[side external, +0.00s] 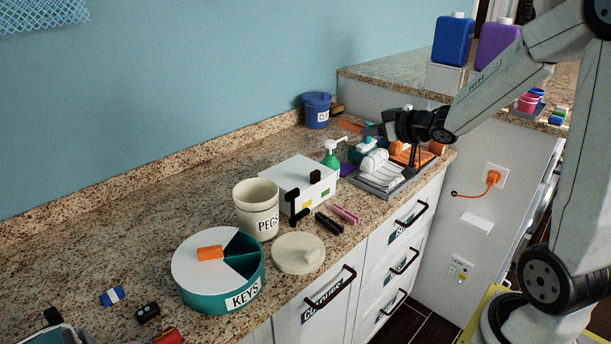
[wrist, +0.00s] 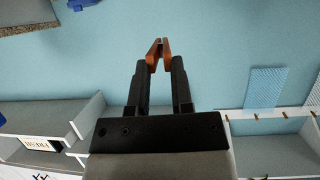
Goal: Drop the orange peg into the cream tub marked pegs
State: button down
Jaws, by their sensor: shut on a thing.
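The orange peg (wrist: 158,52) is pinched between the two dark fingers of my gripper (wrist: 157,75) in the wrist view. In the side external view the peg (side external: 349,125) points left from my gripper (side external: 368,130), above the back right part of the counter. The cream tub marked PEGS (side external: 250,212) stands upright and open at the middle of the counter, left of and nearer the camera than my gripper. Its inside bottom is hidden. A round cream lid (side external: 296,256) lies on the counter in front of the tub.
A white box (side external: 292,178) stands right beside the tub, with a green pump bottle (side external: 331,155) behind. A teal round KEYS box (side external: 196,280) has an orange cylinder (side external: 210,253) on top. A grey tray (side external: 386,188) of items lies below my gripper. A blue bucket (side external: 317,110) stands against the wall.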

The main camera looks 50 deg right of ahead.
jog(key=w+a+n+g+y, duration=0.3)
jog(key=w+a+n+y, duration=0.75)
jog(key=a, duration=0.65)
jog(key=shift+w+d+f+m+h, duration=0.1)
jog(key=shift+w+f+m+h, duration=0.2)
jog(key=shift+f, duration=0.55)
jog(key=shift+w+f+m+h, duration=0.15)
jog(key=shift+f+m, duration=0.25)
jog(key=shift+f, duration=0.5)
jog(key=shift+w+d+f+m+h, duration=0.1)
jog(key=shift+w+f+m+h, duration=0.2)
jog(key=shift+f, duration=0.55)
jog(key=shift+f, duration=0.15)
jog(key=shift+f, duration=2.85)
